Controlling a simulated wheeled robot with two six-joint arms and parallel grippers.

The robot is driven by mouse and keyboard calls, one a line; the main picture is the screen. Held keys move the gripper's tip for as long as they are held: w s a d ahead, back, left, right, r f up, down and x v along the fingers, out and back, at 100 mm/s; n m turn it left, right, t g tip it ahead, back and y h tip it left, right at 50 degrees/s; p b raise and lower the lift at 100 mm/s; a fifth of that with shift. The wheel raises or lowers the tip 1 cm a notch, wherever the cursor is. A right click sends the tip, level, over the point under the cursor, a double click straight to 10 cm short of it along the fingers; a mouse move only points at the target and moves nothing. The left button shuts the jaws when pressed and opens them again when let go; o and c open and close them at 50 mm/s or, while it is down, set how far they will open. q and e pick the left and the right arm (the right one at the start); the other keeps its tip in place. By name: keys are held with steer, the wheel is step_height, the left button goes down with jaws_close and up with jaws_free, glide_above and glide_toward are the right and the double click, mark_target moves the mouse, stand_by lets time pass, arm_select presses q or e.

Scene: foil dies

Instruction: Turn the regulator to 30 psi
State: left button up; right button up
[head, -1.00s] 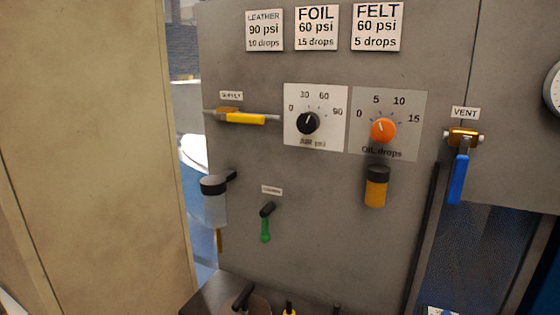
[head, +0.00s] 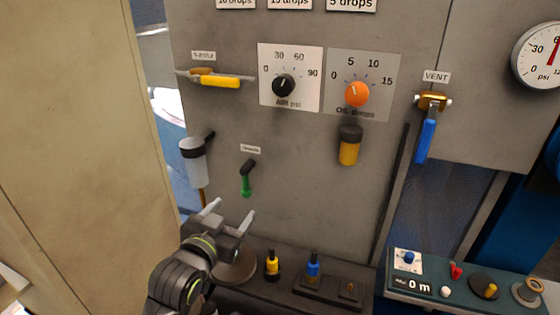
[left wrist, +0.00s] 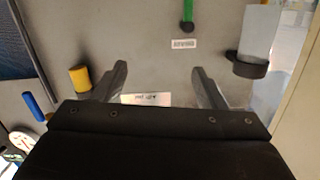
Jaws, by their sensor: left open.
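The regulator is a black knob (head: 283,85) on a white plate (head: 305,62) marked AIR psi, with 0, 30, 60 and 90 around it. Its pale pointer mark points roughly upward; the exact reading is too small to tell. My left gripper (head: 231,208) is open and empty, below the knob and to its left, near the green-handled lever. In the left wrist view, the lower edge of the AIR psi plate (left wrist: 146,98) shows between the open fingers; the knob is hidden there. My right gripper is not in view.
An orange oil knob (head: 357,94) is right of the regulator, above a yellow bowl (head: 349,150). A yellow supply lever (head: 218,81) and a clear bowl (head: 193,160) are left. The green lever (head: 246,184) is below. A blue vent lever (head: 426,140) and round gauge (head: 540,55) are right.

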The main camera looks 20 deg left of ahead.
mark_target(281, 89)
arm_select(q)
steer(key=w+d+r+m+t+h, duration=0.25)
steer(key=r+t, duration=0.25)
steer(key=r, duration=1.1)
steer(key=shift+n, duration=0.45)
steer(key=p+x, duration=0.2)
steer(key=x, duration=0.3)
steer(key=p+x, duration=0.2)
steer(key=x, duration=0.4)
steer(key=p+x, duration=0.2)
steer(key=x, duration=0.3)
steer(key=shift+w+d+r, duration=0.15)
steer(key=shift+d, duration=0.3)
steer(key=shift+w+d+r, duration=0.1)
steer(key=shift+w+r, duration=0.05)
steer(key=shift+w, duration=0.45)
steer(key=c, duration=1)
